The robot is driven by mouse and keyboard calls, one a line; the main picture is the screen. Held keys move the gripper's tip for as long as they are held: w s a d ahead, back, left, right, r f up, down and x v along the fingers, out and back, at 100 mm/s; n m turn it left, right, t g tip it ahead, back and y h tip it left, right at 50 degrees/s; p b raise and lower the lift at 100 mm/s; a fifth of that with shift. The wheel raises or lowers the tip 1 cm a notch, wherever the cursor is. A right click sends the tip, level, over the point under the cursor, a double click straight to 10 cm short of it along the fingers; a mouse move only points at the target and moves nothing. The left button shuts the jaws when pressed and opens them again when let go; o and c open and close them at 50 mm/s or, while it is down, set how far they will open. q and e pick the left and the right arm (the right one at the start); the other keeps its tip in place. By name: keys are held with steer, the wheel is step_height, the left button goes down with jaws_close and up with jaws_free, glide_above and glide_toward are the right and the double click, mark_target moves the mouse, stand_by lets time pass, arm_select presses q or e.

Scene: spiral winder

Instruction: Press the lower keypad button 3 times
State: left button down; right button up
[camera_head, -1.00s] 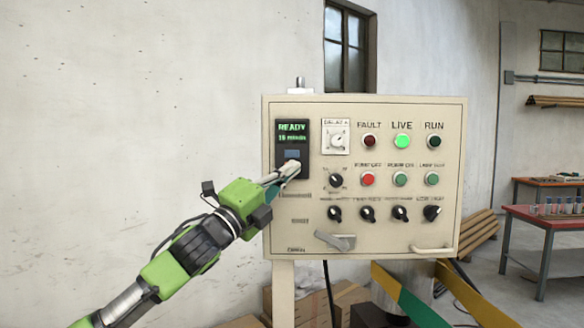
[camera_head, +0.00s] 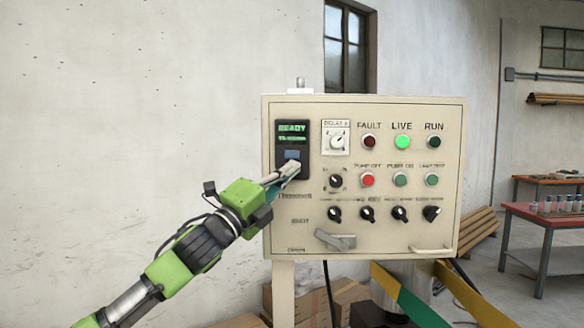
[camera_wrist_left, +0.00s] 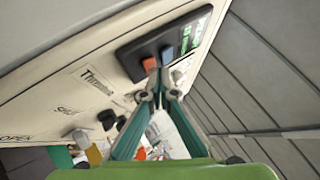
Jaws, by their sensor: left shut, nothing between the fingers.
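The black keypad unit (camera_head: 281,168) is on the left side of the cream control panel. It has a lit green display (camera_head: 292,132) reading READY, a blue upper button (camera_head: 292,155) and an orange lower button (camera_wrist_left: 149,63), which the gripper hides in the head view. My left gripper (camera_head: 296,164) is shut and empty, its fingertips over the keypad's lower part. In the left wrist view, the shut fingertips (camera_wrist_left: 157,76) are at or just short of the orange button; contact is unclear. My right gripper is in neither view.
The cream panel (camera_head: 385,240) carries knobs, a lit green LIVE lamp (camera_head: 402,142), a red button (camera_head: 368,179) and a lever handle (camera_head: 335,240) below the gripper. A red workbench (camera_head: 560,222) stands far right. Bare wall space lies left of the panel.

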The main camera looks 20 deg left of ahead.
arm_select(q)
steer(key=shift+w+a+p, duration=0.1)
steer(key=shift+w+p, duration=0.2)
steer(key=shift+w, duration=0.05)
stand_by(0.3)
steer(key=shift+s, duration=0.15)
steer(key=shift+s+d, duration=0.2)
steer(key=shift+s, duration=0.4)
steer(key=s, duration=0.2)
steer(key=s+d+b, duration=0.1)
steer(key=s, duration=0.1)
steer(key=shift+s+d, duration=0.2)
steer(key=shift+s, duration=0.2)
stand_by(2.0)
